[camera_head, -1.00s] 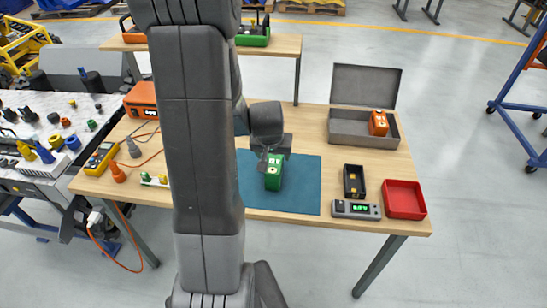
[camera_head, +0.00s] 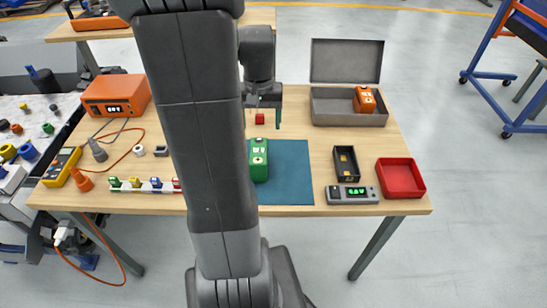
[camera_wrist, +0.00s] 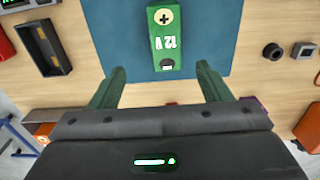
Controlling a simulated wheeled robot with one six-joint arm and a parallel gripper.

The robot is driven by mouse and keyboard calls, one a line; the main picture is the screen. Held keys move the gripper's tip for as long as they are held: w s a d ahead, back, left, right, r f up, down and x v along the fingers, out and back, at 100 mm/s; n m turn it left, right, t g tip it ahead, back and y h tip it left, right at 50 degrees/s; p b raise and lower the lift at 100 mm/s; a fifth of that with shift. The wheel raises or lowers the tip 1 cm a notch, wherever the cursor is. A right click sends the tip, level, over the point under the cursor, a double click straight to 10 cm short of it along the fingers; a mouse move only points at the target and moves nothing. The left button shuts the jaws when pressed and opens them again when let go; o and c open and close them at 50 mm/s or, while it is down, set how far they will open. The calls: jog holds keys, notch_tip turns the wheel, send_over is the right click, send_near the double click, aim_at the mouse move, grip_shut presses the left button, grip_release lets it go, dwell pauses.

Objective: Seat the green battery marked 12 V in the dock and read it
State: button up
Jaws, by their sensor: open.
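The green battery (camera_head: 259,160) stands on the teal mat (camera_head: 292,185), partly behind my arm in the head view. In the wrist view the battery (camera_wrist: 165,40) shows a "12" marking and a plus terminal. My gripper (camera_head: 262,100) is beyond the battery's far side, apart from it. In the wrist view my gripper (camera_wrist: 161,74) is open, its green fingers apart with nothing between them. The black open-topped dock (camera_head: 338,178) is empty, to the right of the mat. A grey reader (camera_head: 366,195) with a lit green display sits at its front.
A red tray (camera_head: 421,190) lies right of the dock. An open grey case (camera_head: 330,114) holds an orange battery (camera_head: 364,99). A small red block (camera_head: 259,118) is near my gripper. An orange power unit (camera_head: 116,94), a yellow meter (camera_head: 62,166) and cables lie at left.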

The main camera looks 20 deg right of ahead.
aim_at(258, 150)
notch_tip(258, 150, down, 8)
jog(key=shift+a+f, duration=0.1)
jog(key=shift+f, duration=0.05)
jog(key=shift+w+a+f, duration=0.1)
jog(key=shift+a+f, duration=0.1)
jog(key=shift+f, duration=1.15)
jog(key=shift+a+f, duration=0.15)
jog(key=shift+f, duration=1.15)
jog(key=shift+c, duration=0.4)
jog(key=shift+r+p, duration=0.1)
jog(key=shift+p, duration=0.2)
grip_shut()
